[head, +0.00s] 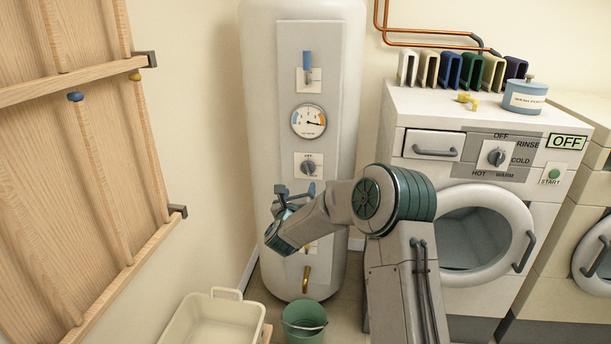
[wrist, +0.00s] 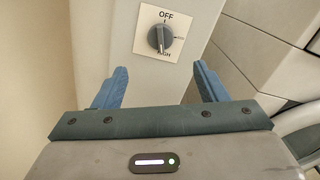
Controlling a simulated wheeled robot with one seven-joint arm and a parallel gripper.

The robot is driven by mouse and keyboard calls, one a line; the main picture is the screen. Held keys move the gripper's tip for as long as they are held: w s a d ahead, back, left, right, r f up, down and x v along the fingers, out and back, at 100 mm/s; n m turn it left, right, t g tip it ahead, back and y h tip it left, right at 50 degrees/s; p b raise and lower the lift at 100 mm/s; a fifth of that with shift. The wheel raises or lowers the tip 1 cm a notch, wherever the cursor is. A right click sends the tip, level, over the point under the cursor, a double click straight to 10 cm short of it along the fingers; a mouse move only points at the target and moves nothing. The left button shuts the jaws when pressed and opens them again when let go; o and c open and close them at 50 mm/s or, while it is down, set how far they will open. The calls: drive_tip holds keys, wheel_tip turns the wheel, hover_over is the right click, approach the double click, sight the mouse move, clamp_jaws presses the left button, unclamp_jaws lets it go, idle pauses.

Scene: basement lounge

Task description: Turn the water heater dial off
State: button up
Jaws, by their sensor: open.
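The water heater (head: 262,100) is a tall white tank with a grey front panel. Its dial (head: 308,167) is a grey round knob on a square white plate, below a round gauge. In the wrist view the dial (wrist: 160,38) has "OFF" above it and a partly hidden label below. Its grip bar runs nearly upright, with a pale mark toward the lower label. My gripper (head: 296,190) is open and empty, just below the dial in the head view. In the wrist view its blue fingers (wrist: 161,70) are spread, with the dial beyond and between them, untouched.
A blue lever (head: 307,62) and the gauge (head: 309,121) are above the dial; a brass tap (head: 306,280) is below. A washing machine (head: 480,150) stands right, a wooden rack (head: 60,150) left. A cream tub (head: 213,322) and green bucket (head: 304,322) are low in front.

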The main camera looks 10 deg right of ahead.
sight(307, 169)
drive_tip(key=p+x, duration=0.1)
drive_tip(key=x, duration=1.2)
drive_tip(key=shift+w+d, duration=0.15)
drive_tip(key=shift+w, duration=0.1)
drive_tip(key=c, duration=1)
